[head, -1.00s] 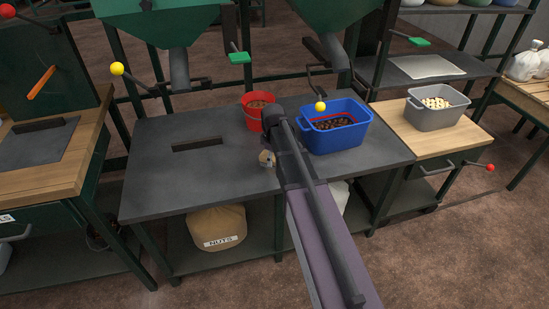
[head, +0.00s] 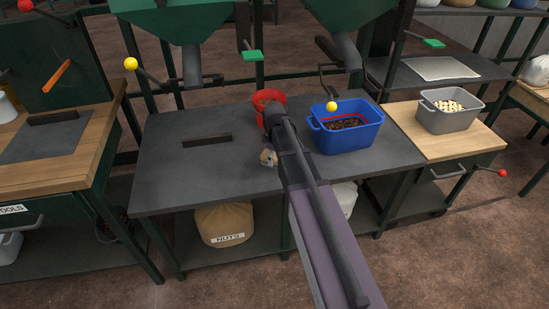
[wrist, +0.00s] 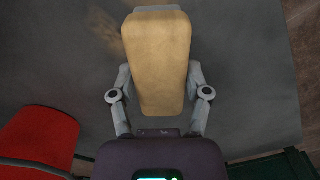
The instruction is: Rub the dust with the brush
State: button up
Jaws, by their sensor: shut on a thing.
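The brush has a tan wooden block (wrist: 160,62) that fills the upper middle of the wrist view. My gripper (wrist: 160,85) is shut on it, with a grey finger along each side. In the head view a small part of the brush (head: 268,158) shows beside my arm, over the dark worktop (head: 185,175). The bristles are hidden, so I cannot tell whether they touch the top. A faint brown dust smear (wrist: 106,30) lies on the dark surface just left of the brush in the wrist view. I cannot make out the dust in the head view.
A blue bin (head: 347,137) with brown contents stands right of my arm. A slot (head: 207,140) cuts the worktop at left. The left part is otherwise clear.

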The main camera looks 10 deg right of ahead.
jog(key=shift+w, duration=0.75)
jog(key=shift+d, duration=0.1)
jog(key=shift+d, duration=1.7)
jog(key=shift+d+f, duration=0.15)
jog(key=shift+d, duration=1.6)
jog(key=shift+d, duration=0.1)
jog(key=shift+d, duration=1.65)
jog(key=shift+r, duration=0.2)
notch_tip(320, 180, up, 6)
jog(key=p, duration=0.6)
